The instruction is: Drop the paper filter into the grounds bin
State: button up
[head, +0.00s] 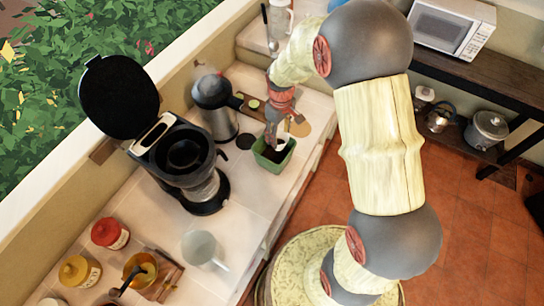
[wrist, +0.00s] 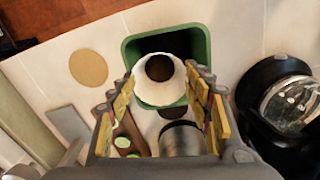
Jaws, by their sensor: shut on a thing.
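The paper filter (wrist: 146,92) is white and cup-shaped, with dark coffee grounds inside. My gripper (wrist: 160,76) is shut on it, with one finger at each side of its rim. The green square grounds bin (wrist: 200,45) lies behind the filter in the wrist view, so the filter is over the bin's opening. In the head view my gripper (head: 272,135) points down at the grounds bin (head: 268,164), and the white filter (head: 280,144) shows at the bin's mouth. Whether the filter touches the bin is unclear.
The coffee maker (head: 182,155) stands left of the bin with its lid open. A steel pot (head: 217,115) stands behind. A round tan mat (wrist: 88,68) and a wooden board (wrist: 133,130) lie nearby. A mug (head: 202,247) and jars are at the front left.

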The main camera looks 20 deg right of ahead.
jog(key=shift+f, duration=0.4)
jog(key=o, duration=1)
jog(key=shift+c, duration=0.2)
jog(key=shift+o, duration=0.6)
jog(key=shift+r, duration=0.15)
notch_tip(320, 180, up, 12)
